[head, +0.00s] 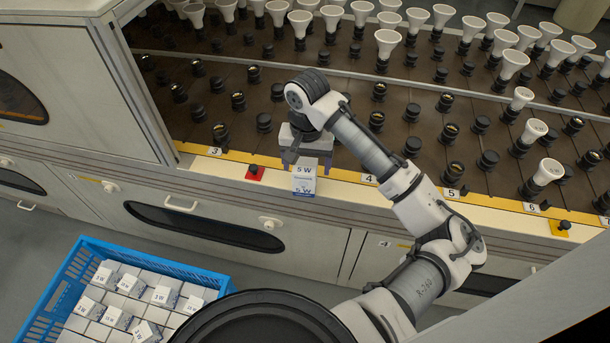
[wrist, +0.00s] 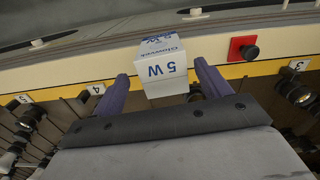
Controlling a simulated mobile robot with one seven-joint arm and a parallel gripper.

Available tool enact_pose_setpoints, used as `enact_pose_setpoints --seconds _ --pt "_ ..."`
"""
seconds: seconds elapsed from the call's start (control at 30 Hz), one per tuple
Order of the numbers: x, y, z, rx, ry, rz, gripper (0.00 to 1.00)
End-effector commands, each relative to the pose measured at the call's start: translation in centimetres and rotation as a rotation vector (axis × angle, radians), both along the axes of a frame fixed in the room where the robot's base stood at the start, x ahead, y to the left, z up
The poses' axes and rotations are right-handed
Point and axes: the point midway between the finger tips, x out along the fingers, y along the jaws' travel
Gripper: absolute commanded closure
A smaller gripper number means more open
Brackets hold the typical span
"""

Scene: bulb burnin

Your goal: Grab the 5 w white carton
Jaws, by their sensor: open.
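The white 5 W carton (head: 304,182) with blue print stands on the pale front ledge of the bulb bench, between the red button and the number 4 label. It also shows in the wrist view (wrist: 163,66), with "5 W" upside down there. My gripper (head: 303,158) is open at the carton, reaching in from the bench side. In the wrist view the two purple fingers (wrist: 162,78) stand on either side of the carton, with a visible gap at each side. The carton's underside is hidden.
A red button plate (head: 255,172) sits left of the carton on the ledge; it also shows in the wrist view (wrist: 243,49). Rows of sockets and white bulbs (head: 548,172) fill the bench behind. A blue crate (head: 160,259) of similar cartons stands at the lower left.

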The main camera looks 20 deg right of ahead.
Motion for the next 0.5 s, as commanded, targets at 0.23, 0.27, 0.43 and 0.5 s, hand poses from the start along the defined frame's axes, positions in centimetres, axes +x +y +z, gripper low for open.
enact_pose_setpoints --seconds 0.23,0.27,0.43,0.5 --pt "0.3 0.2 -3.4 0.000 0.001 -0.002 0.24" --pt "0.3 0.2 -3.6 0.000 0.001 -0.001 0.24" --pt "0.4 0.3 -4.2 0.001 0.000 0.000 0.24" --pt "0.4 0.3 -4.2 0.000 -0.001 0.000 0.24"
